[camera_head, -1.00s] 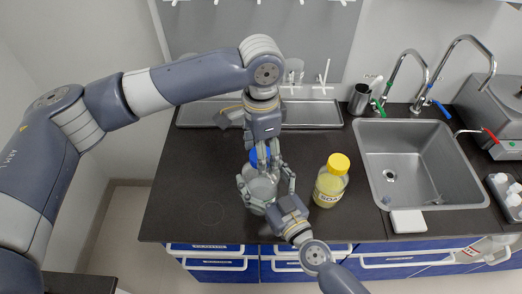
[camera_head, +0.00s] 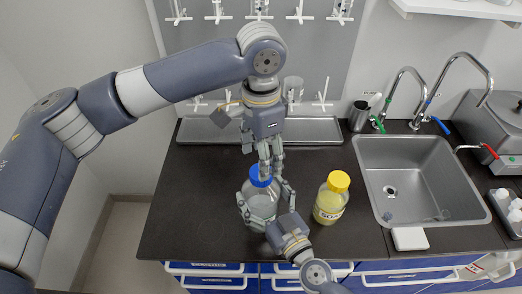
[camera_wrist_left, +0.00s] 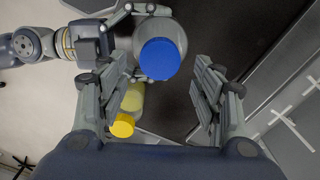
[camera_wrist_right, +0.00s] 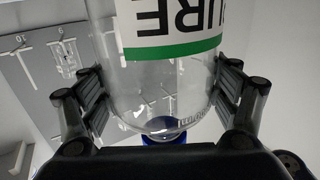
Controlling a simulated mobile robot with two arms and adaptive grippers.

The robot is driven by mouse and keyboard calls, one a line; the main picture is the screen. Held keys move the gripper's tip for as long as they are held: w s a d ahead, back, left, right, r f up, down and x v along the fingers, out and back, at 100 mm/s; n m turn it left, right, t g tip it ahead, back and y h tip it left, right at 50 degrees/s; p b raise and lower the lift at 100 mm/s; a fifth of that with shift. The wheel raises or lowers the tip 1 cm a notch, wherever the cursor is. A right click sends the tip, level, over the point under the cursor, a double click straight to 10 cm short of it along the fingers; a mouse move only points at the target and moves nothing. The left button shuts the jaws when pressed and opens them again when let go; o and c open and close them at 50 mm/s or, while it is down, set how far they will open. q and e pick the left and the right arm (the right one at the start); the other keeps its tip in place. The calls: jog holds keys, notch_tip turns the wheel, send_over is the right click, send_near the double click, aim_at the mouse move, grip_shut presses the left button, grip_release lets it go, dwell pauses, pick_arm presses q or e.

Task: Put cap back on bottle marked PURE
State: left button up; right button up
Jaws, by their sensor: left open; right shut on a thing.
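The clear bottle marked PURE (camera_wrist_right: 165,75) stands above the counter, and its label reads upside down in the right wrist view. It also shows in the head view (camera_head: 262,204). A blue cap (camera_head: 259,175) sits on its top; I cannot tell if it is tight. The cap also shows in the left wrist view (camera_wrist_left: 160,59). My right gripper (camera_head: 265,207) is shut around the bottle's body. My left gripper (camera_head: 270,168) points down just above the cap with its fingers open and nothing held. Its fingers partly hide the cap in the head view.
A yellow-capped soap bottle (camera_head: 330,203) stands close to the right of my right gripper. A sink (camera_head: 420,170) with taps lies further right. A metal tray (camera_head: 310,128) is along the back. The counter's left part (camera_head: 190,205) is clear.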

pick_arm(q)
notch_tip(320, 180, up, 3)
jog(key=n, duration=0.3)
jog(key=shift+f+n, duration=0.15)
jog(key=shift+n, duration=0.25)
send_over(261, 198)
jog(key=w, duration=0.4)
jog(key=shift+s+f, duration=0.15)
jog(key=shift+f, duration=1.85)
jog(key=shift+s+f, duration=0.1)
jog(key=shift+f, duration=1.9)
jog(key=c, duration=1.1)
jog(key=o, duration=1.2)
